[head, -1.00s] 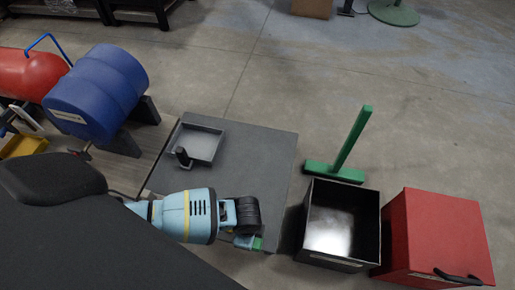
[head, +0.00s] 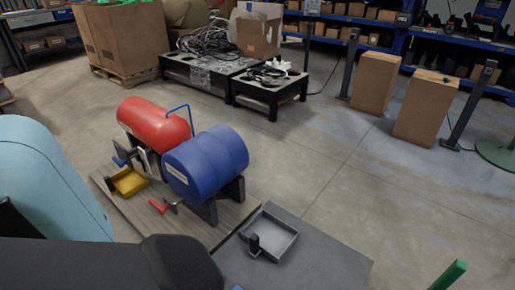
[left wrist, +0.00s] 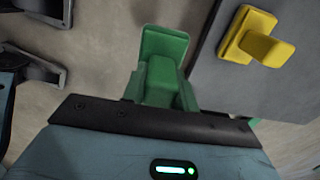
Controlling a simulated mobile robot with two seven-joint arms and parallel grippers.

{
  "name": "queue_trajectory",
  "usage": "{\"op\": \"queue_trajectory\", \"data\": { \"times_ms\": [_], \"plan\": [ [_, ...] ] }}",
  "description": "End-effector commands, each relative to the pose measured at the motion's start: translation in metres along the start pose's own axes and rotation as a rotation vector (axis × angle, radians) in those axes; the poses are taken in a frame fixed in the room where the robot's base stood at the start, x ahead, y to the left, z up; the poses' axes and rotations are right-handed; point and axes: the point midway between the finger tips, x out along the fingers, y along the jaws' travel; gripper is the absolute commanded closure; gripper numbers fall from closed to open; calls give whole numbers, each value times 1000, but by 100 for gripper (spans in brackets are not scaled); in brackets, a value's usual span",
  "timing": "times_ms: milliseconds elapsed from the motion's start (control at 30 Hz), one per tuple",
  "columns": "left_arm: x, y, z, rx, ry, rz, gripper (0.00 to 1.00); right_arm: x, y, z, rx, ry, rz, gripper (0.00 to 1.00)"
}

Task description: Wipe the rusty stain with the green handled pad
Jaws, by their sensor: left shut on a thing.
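My left gripper (left wrist: 160,100) is out of the head view. In the left wrist view it is shut on a green block-shaped piece, the green handled pad (left wrist: 163,55), which points away from the wrist. The pad's wiping face is hidden. A yellow handled piece (left wrist: 252,36) lies apart from it, to the right on a dark grey surface (left wrist: 285,85). No rusty stain can be made out in either view.
A red drum (head: 152,122) and a blue drum (head: 208,160) lie on a low wooden platform (head: 222,228). A yellow bin (head: 130,182) is beside them. A grey table (head: 335,262) with a shallow tray (head: 282,238) stands in front. Open floor (head: 330,160) lies beyond.

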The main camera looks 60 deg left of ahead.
Motion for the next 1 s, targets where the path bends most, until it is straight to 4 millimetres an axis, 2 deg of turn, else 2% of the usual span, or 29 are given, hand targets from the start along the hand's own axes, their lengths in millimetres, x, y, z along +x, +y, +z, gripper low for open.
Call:
{"op": "queue_trajectory", "data": {
  "times_ms": [67,167,267,367,567,700,833,1000],
  "plan": [
    [0,0,0,0,0,0,89,0,0,-1,0,2,0,50],
    [-2,-3,-1,-8,1,-2,89,0,0,-1,0,1,0,50],
    [-12,-16,-4,-55,2,-6,89,0,0,-1,0,1,0,50],
    [-33,-41,-11,-159,5,-9,89,0,0,0,0,0,0,50],
    [-109,-102,-27,-460,8,-11,89,-2,-1,3,1,-7,-1,50],
    [-173,-134,-35,-661,9,-11,89,-3,-1,6,2,-12,-2,50],
    [-236,-154,-37,-829,9,-11,89,-4,-2,6,2,-14,-2,50],
    [-321,-164,-31,-1024,9,-11,89,-3,-1,6,2,-13,-2,50]
  ]
}}
